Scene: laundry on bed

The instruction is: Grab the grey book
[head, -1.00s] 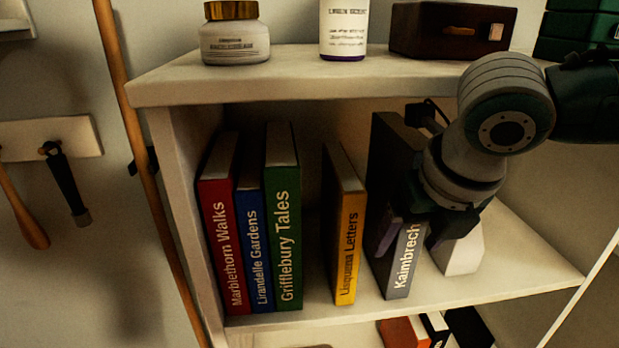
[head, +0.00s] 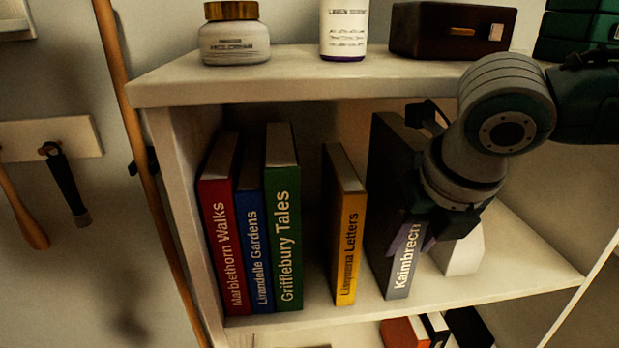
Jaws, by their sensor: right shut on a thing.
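The grey book (head: 394,272), with "Kaimbrech" on its spine, stands upright on the shelf in the head view. My right gripper (head: 415,232) is at its spine, shut on the book around the upper-middle part. The gripper and wrist cover part of the book's right side and the end of its title. My left gripper is not in view.
A yellow book (head: 347,240) stands left of the grey one with a gap. Green (head: 284,230), blue (head: 253,240) and red (head: 221,240) books stand further left. A white block (head: 462,255) is close on the right. The shelf top (head: 300,85) is above.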

